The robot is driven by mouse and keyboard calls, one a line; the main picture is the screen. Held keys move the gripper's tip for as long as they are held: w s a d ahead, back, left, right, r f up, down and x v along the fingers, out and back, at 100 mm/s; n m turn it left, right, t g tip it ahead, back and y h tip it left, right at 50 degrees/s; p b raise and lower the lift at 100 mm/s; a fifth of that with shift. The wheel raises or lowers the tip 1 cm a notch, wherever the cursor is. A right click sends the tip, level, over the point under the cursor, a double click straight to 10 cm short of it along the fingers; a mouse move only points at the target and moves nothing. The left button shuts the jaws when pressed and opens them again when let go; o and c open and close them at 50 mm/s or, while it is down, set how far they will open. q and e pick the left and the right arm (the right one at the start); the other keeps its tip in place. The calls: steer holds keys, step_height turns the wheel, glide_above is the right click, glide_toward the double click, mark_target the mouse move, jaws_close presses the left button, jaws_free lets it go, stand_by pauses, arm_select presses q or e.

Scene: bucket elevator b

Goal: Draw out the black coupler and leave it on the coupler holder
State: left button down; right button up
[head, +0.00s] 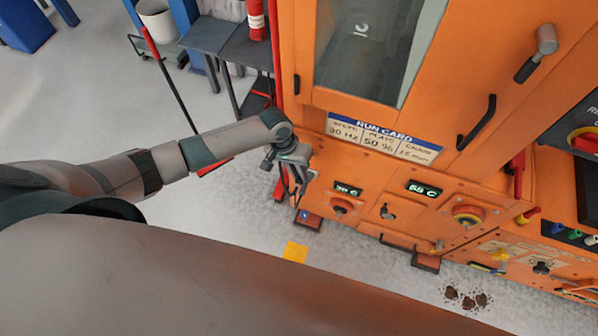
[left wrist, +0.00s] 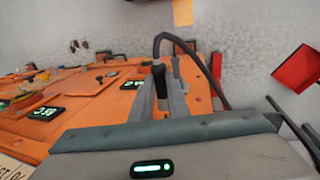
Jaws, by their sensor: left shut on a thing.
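My left gripper (head: 292,192) is at the lower left corner of the orange machine. In the left wrist view its fingers (left wrist: 168,88) are shut on the black coupler (left wrist: 158,76). A black cable (left wrist: 196,58) rises from the coupler, arches over and runs down to the right. In the head view the coupler is too small to tell from the fingers. I cannot tell whether the coupler is still seated in a socket. I cannot pick out the coupler holder for certain. My right gripper is not in view.
A yellow floor patch (head: 295,252) lies below the gripper. A dark table (head: 212,36) and fire extinguisher (head: 257,20) stand behind. Dark debris (head: 467,298) lies on the floor.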

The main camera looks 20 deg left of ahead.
arm_select(q)
steer(key=shift+p, duration=0.75)
stand_by(0.8)
steer(key=shift+w+b, duration=0.4)
steer(key=shift+w, duration=1.2)
stand_by(0.4)
steer(key=c, duration=1.6)
jaws_free()
steer(key=shift+w, duration=0.1)
steer(key=shift+c, duration=0.2)
steer(key=shift+r, duration=0.1)
steer(key=b+v, duration=0.2)
steer(key=v, duration=1.5)
